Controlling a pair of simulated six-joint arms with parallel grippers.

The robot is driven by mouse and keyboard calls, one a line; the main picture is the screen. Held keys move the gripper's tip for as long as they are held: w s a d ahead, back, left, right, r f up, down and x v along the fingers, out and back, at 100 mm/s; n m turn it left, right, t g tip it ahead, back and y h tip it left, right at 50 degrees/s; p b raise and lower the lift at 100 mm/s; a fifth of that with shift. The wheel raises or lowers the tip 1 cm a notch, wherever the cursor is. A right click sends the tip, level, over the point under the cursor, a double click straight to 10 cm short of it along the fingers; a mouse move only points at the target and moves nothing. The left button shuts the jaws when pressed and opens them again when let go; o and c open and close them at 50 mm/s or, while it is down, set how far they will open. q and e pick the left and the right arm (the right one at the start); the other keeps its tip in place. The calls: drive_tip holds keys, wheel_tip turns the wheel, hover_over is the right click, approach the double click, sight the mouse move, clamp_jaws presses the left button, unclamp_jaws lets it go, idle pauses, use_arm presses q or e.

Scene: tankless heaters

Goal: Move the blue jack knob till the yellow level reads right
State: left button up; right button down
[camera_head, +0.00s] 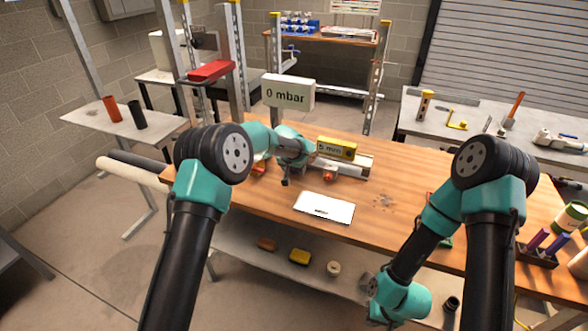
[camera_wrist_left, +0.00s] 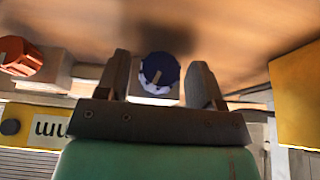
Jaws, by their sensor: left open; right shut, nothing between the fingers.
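The yellow level (camera_head: 337,148) sits on a light metal rig on the wooden bench in the head view and its display appears to read 5 mm. Part of the level, with its lettering upside down, shows in the left wrist view (camera_wrist_left: 17,127). The blue jack knob (camera_wrist_left: 159,69) is between the two fingers of my left gripper (camera_wrist_left: 160,85), with a visible gap on either side. My left gripper (camera_head: 285,182) is open, low over the bench at the rig's left end. It hides the blue knob in the head view.
An orange knob (camera_wrist_left: 20,56) is beside the blue one. A white sheet (camera_head: 324,207) lies in front of the rig. A sign reading 0 mbar (camera_head: 287,92) stands behind. A holder with markers (camera_head: 537,254) is at the right; the bench middle is mostly clear.

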use_arm(q)
drive_tip(key=shift+c, duration=0.2)
drive_tip(key=c, duration=0.8)
drive_tip(key=shift+c, duration=0.2)
drive_tip(key=shift+y, duration=0.7)
drive_tip(key=o, duration=0.9)
